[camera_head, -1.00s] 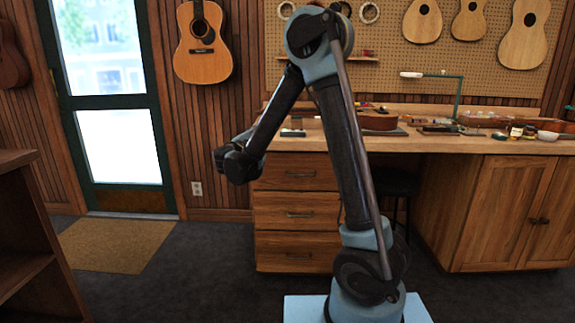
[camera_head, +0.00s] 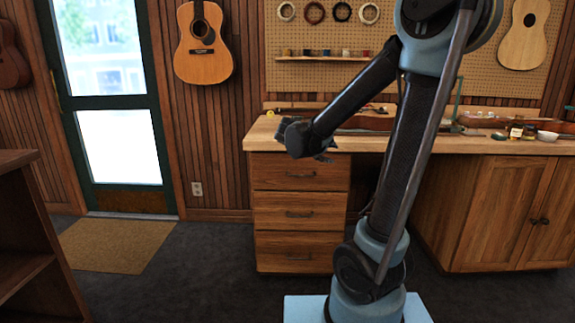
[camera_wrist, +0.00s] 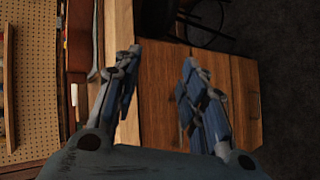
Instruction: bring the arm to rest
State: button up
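My gripper (camera_wrist: 160,85) shows in the wrist view with its two fingers apart and nothing between them. Beyond the fingers are the wooden drawer fronts (camera_wrist: 168,95) of the workbench and the bench edge. In the head view my arm rises from its light blue base and bends over to the left. Its wrist is in front of the bench's left end, above the drawers (camera_head: 300,214). The fingers are mostly hidden behind the wrist in the head view.
The workbench (camera_head: 390,145) carries a ukulele body, small jars (camera_head: 517,130) and a white bowl (camera_head: 547,136). A pegboard (camera_head: 420,65) hangs behind it. A wooden shelf (camera_head: 30,230) stands at the left front.

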jog(key=s+d+f+m+g+y, duration=0.2)
jog(key=s+d+f+m, duration=0.15)
jog(key=s, duration=0.45)
jog(key=s+d+f+m+g+y, duration=0.1)
jog(key=s+d+f+m+g, duration=0.15)
jog(key=s+d+f, duration=0.4)
jog(key=s+a+f+m+g+y, duration=0.1)
jog(key=s+a+f+m+y, duration=0.1)
jog(key=s, duration=0.6)
jog(key=s+a+f+m+g+y, duration=0.1)
jog(key=s+a+f+m+y, duration=0.1)
jog(key=s, duration=0.6)
jog(key=shift+s+a+f+y, duration=0.2)
jog(key=shift+a+f+y, duration=0.5)
jog(key=shift+a, duration=0.3)
jog(key=shift+w+f, duration=0.15)
jog(key=shift+w, duration=0.25)
